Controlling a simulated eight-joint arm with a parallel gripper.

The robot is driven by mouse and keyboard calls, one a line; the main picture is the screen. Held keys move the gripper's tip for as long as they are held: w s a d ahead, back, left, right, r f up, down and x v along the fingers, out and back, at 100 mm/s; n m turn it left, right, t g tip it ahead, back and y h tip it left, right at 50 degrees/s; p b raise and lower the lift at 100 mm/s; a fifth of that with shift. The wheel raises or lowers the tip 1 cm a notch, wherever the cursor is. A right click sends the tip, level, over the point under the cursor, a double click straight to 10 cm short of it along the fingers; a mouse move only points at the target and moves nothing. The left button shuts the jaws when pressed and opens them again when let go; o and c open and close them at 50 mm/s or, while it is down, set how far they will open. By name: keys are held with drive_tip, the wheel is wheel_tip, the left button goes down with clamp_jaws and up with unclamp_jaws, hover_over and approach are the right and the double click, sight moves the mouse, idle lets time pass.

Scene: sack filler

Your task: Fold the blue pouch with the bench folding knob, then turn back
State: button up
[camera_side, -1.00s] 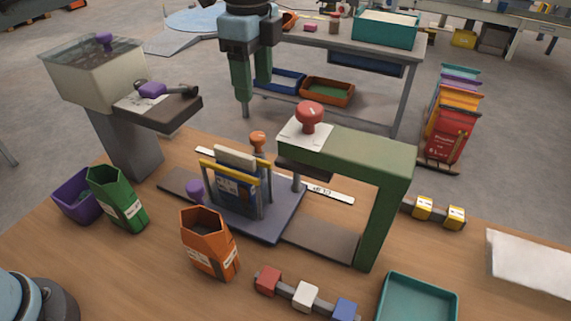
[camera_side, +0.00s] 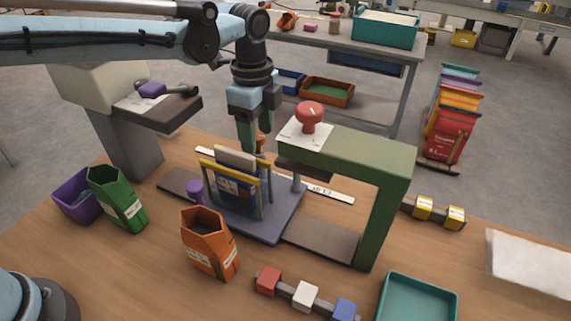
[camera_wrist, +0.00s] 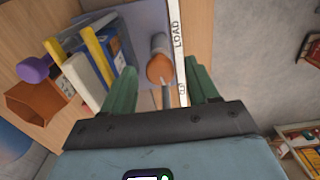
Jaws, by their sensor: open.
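The blue pouch (camera_side: 226,188) stands upright in a yellow-topped holder on the grey sliding plate (camera_side: 279,222), with a pale panel behind it. It also shows in the wrist view (camera_wrist: 100,66). An orange knob (camera_wrist: 159,68) on a post stands just behind the holder. My gripper (camera_side: 258,138) points down at this knob with its fingers open. In the wrist view the knob shows between the two green fingers, with a gap on both sides. In the side view a finger partly hides it. I cannot tell whether the fingertips are down at its height.
A purple knob (camera_side: 195,190) is at the plate's left end. A green press frame (camera_side: 375,165) with a red knob (camera_side: 309,115) stands close to the right. An orange pouch (camera_side: 208,245) and a green pouch (camera_side: 117,200) stand in front and left. A teal tray (camera_side: 418,283) is front right.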

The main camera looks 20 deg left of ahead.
drive_tip(key=c, duration=1)
drive_tip(key=shift+c, duration=0.2)
drive_tip(key=shift+n, duration=0.3)
drive_tip(key=n, duration=0.3)
drive_tip(key=shift+n, duration=0.3)
drive_tip(key=n, duration=0.3)
drive_tip(key=shift+n, duration=0.3)
drive_tip(key=n, duration=0.4)
drive_tip(key=shift+n, duration=2.1)
